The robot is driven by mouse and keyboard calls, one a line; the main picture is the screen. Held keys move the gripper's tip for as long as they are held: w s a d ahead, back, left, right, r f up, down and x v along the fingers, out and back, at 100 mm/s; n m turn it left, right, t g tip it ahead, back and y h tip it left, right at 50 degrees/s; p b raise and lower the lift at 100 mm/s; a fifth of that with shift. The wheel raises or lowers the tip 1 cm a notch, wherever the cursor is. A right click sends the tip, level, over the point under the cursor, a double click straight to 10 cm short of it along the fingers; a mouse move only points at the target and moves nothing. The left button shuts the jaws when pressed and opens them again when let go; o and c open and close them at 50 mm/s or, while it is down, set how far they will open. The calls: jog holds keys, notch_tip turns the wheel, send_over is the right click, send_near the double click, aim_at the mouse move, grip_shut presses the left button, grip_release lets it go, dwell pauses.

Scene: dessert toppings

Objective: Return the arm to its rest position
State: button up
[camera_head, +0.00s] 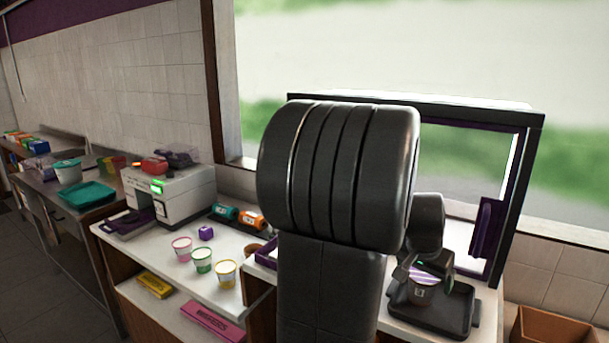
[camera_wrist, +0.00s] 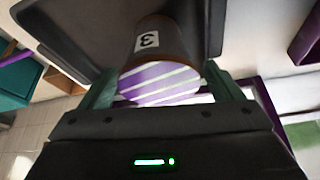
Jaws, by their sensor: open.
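My gripper (camera_head: 422,274) is at the right of the head view, over a dark tray (camera_head: 462,312) on the white counter. A brown cup (camera_head: 420,295) with a purple-and-white striped top stands on the tray. In the wrist view, my gripper (camera_wrist: 160,72) has its two greenish fingers apart, one on each side of the cup (camera_wrist: 172,40). The cup bears a white label with a 3. The fingers appear apart from the cup's wall. My own dark arm covers the middle of the head view and hides part of the counter.
Three small cups, pink (camera_head: 182,249), green (camera_head: 202,260) and yellow (camera_head: 225,273), stand on the left counter near a purple cube (camera_head: 206,233). A grey-white machine (camera_head: 171,193) is behind them. A dark window frame (camera_head: 512,200) rises behind the tray. A brown box (camera_head: 560,325) is at lower right.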

jog(key=shift+s+a+r, duration=0.1)
jog(key=shift+r, duration=1.35)
